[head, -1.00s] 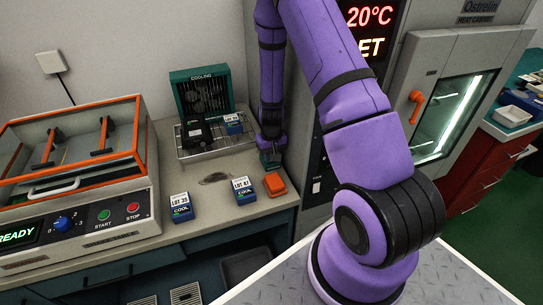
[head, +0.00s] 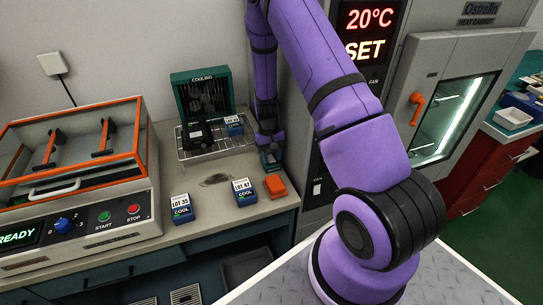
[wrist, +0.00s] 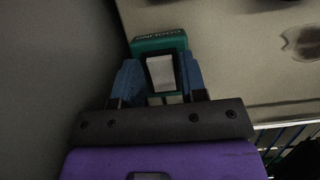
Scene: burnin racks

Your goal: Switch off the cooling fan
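The cooling fan (head: 202,94) is a teal housing with a dark fan inside, labelled COOLING, at the back of the bench in the head view. A small teal switch box (wrist: 160,43), its label upside down, has a pale rocker (wrist: 160,73) in the wrist view. My gripper (wrist: 161,70) is over this box, its two blue fingers apart on either side of the rocker. In the head view my gripper (head: 270,158) points down at the bench's right end, beside the cabinet. Whether the fingers touch the box is unclear. The rocker's on or off position is unclear.
An orange block (head: 275,186) lies just in front of my gripper. Two blue lot boxes, LOT 35 (head: 181,208) and LOT 47 (head: 244,191), stand nearby. A wire rack (head: 217,145) holds a black item and another lot box. The heat cabinet (head: 318,160) rises close on the right.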

